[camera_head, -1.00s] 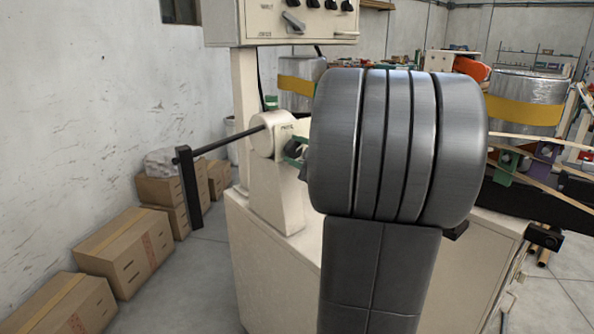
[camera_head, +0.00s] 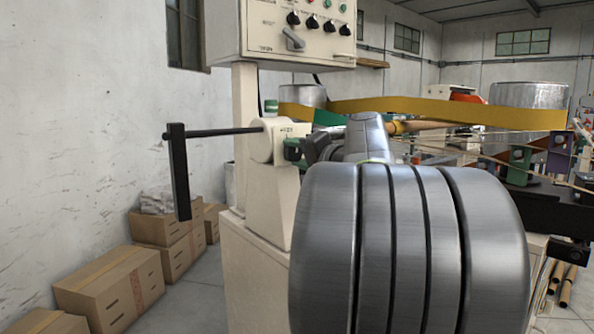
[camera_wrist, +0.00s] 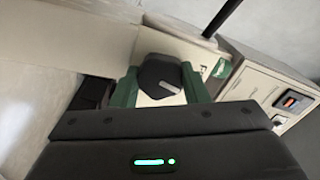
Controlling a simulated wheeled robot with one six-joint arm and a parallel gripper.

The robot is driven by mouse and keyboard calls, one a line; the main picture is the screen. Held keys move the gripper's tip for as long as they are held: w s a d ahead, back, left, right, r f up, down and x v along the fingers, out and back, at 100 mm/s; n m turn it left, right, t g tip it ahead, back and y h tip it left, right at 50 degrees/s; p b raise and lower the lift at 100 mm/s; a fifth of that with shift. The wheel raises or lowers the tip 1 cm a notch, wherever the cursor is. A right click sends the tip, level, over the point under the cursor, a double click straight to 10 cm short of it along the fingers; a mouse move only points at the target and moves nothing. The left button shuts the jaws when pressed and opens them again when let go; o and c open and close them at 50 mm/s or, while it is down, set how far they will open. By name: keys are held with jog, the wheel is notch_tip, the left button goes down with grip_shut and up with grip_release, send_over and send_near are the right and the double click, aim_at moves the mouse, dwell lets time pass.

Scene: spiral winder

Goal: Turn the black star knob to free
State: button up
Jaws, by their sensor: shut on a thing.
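The black star knob (camera_wrist: 160,76) sits on the front of the cream housing (camera_head: 268,142). In the wrist view its dark face with a pale mark shows between the two green fingers of my gripper (camera_wrist: 160,88). The fingers are shut on the knob, one on each side. The label beside the knob is partly covered and cannot be read in full.
A black crank with a long rod (camera_head: 212,132) sticks out left of the housing. A control box (camera_head: 297,30) with a lever and several knobs hangs above. Cardboard boxes (camera_head: 110,285) lie along the left wall. A yellow band (camera_head: 430,108) runs behind my arm.

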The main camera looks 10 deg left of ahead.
jog(key=shift+f+n+b, duration=0.1)
jog(key=shift+n+b, duration=0.9)
jog(key=shift+b, duration=0.05)
jog(key=o, duration=1)
jog(key=shift+c, duration=0.2)
jog(key=p+v, duration=0.2)
jog(key=v, duration=1.1)
jog(key=shift+s+d, duration=0.2)
jog(key=shift+d, duration=0.1)
jog(key=b+x, duration=0.2)
jog(key=x, duration=1.1)
jog(key=shift+w+a, duration=0.25)
jog(key=shift+a, duration=0.05)
